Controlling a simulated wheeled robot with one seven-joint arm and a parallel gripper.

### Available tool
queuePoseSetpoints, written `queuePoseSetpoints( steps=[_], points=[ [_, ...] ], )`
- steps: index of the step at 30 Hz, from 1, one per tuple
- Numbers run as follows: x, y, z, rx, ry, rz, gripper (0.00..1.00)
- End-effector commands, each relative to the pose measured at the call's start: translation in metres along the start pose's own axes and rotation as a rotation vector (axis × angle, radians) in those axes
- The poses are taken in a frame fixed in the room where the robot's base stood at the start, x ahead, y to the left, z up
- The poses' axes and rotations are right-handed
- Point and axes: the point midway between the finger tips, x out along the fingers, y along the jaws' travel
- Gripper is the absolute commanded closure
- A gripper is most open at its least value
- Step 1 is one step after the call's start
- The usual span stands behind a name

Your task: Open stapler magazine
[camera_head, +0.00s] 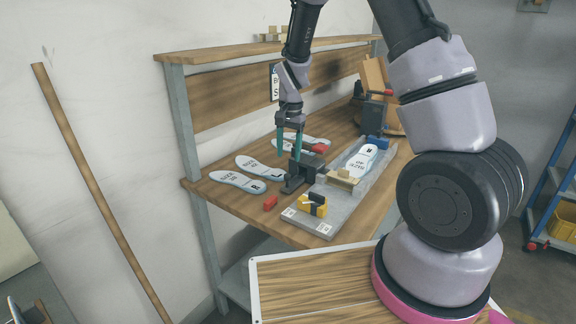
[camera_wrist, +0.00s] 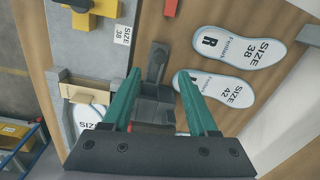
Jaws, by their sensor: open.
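A dark grey stapler-like device (camera_head: 302,174) stands on the workbench at the left edge of a grey fixture plate. A red piece (camera_head: 320,148) shows just behind it. In the wrist view the dark device (camera_wrist: 156,62) lies between and beyond my fingertips, partly hidden by my fingers and palm. Whether its magazine is open or shut, I cannot tell. My gripper (camera_head: 288,158) is open, teal fingers pointing down, above and close beside the device. In the wrist view the space between the fingertips (camera_wrist: 160,78) shows no held object. Contact with the device cannot be made out.
The grey plate (camera_head: 325,222) carries a yellow-black tool (camera_head: 312,205), a wooden block (camera_head: 342,179) and an insole (camera_head: 362,160). Several insoles (camera_head: 238,181) lie to the left. A red block (camera_head: 270,203) lies near the bench's front edge. A dark machine (camera_head: 374,115) stands behind.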

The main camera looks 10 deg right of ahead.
Motion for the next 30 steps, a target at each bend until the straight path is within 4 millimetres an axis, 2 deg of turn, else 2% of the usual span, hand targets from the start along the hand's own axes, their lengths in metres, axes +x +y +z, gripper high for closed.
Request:
queuePoseSetpoints(
  steps=[1,6,17,20,23,26,30],
  points=[
    [-0.009,-0.001,0.0,0.0,0.002,-0.003,0.41],
    [-0.025,-0.001,0.0,-0.001,0.001,-0.001,0.41],
    [-0.029,0.0,0.0,-0.001,0.0,0.0,0.41],
    [-0.037,0.002,0.0,-0.001,0.003,-0.012,0.41],
    [-0.063,0.009,-0.001,-0.008,0.01,-0.048,0.41],
    [-0.102,0.022,0.002,-0.023,0.027,-0.104,0.41],
    [-0.162,0.05,0.012,-0.056,0.065,-0.189,0.41]
  ],
)
